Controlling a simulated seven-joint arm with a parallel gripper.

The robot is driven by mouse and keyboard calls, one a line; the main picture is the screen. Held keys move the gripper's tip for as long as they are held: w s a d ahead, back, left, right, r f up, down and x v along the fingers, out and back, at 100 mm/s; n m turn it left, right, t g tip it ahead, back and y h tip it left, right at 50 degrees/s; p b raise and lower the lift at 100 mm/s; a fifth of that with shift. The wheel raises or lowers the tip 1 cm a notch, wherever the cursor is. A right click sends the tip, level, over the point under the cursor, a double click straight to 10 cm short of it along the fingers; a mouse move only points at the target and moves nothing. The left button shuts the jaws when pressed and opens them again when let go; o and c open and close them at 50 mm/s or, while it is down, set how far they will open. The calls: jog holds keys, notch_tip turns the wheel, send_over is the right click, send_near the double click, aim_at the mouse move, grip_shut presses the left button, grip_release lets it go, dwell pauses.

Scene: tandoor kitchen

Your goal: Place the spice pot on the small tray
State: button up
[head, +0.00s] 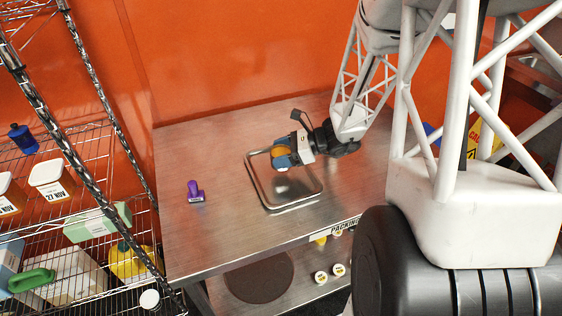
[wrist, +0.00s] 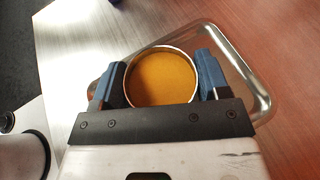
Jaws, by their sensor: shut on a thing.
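The spice pot (wrist: 160,78) is a round metal-rimmed pot with orange-brown spice in it. My gripper (wrist: 160,84) is shut on it, with one blue finger on each side. In the head view the orange of the pot (head: 279,151) shows at my gripper (head: 283,161), over the back left part of the small tray. The small tray (head: 293,206) is a shiny metal tray with rounded corners on the steel table. In the wrist view the tray's rim (wrist: 262,104) shows behind and right of the pot. I cannot tell whether the pot touches the tray.
A purple stamp-like object (head: 195,191) stands left of the tray on the steel table (head: 225,245). A wire shelf (head: 75,150) with tubs and bottles stands at the left. The table is clear between stamp and tray. An orange wall (head: 230,60) is behind.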

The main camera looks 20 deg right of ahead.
jog(key=shift+f, duration=1.65)
jog(key=shift+f, duration=0.15)
jog(key=o, duration=0.9)
jog(key=shift+o, duration=0.2)
jog(key=shift+r, duration=0.2)
jog(key=shift+v, duration=6)
jog(key=shift+s, duration=0.1)
jog(key=shift+a, duration=0.1)
